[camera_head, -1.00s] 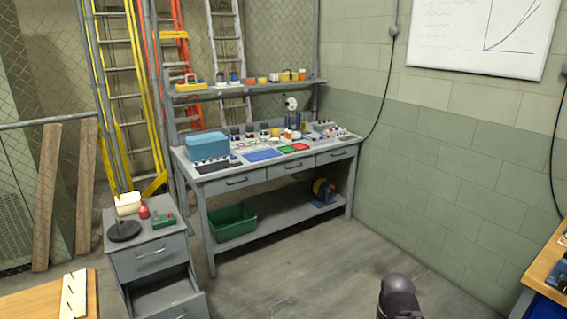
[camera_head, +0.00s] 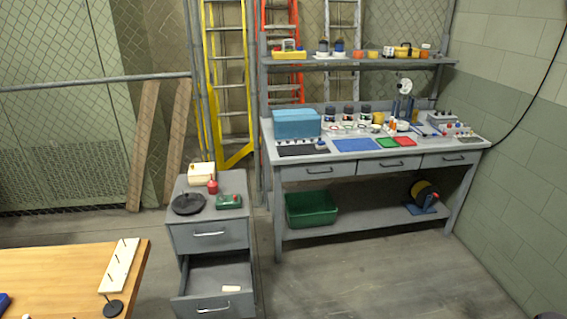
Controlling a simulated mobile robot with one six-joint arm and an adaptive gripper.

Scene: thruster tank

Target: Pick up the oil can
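A small red can-like thing (camera_head: 212,187), which looks like the oil can, stands on top of the grey drawer cabinet (camera_head: 205,243). It is too small to make out its spout or handle clearly. A cream box (camera_head: 200,172) stands just behind and left of it. A black round disc-based thing (camera_head: 188,204) is in front to its left, and a green box (camera_head: 228,202) is in front to its right. My gripper is not in view; only a dark bit of what seems my arm shows at the bottom right edge.
The cabinet's lower drawer (camera_head: 215,306) is pulled out. A wooden table (camera_head: 55,268) is at the lower left. A grey workbench (camera_head: 375,163) stands at right with a blue box (camera_head: 297,123) and a green bin (camera_head: 311,208). The floor in front of the bench is clear.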

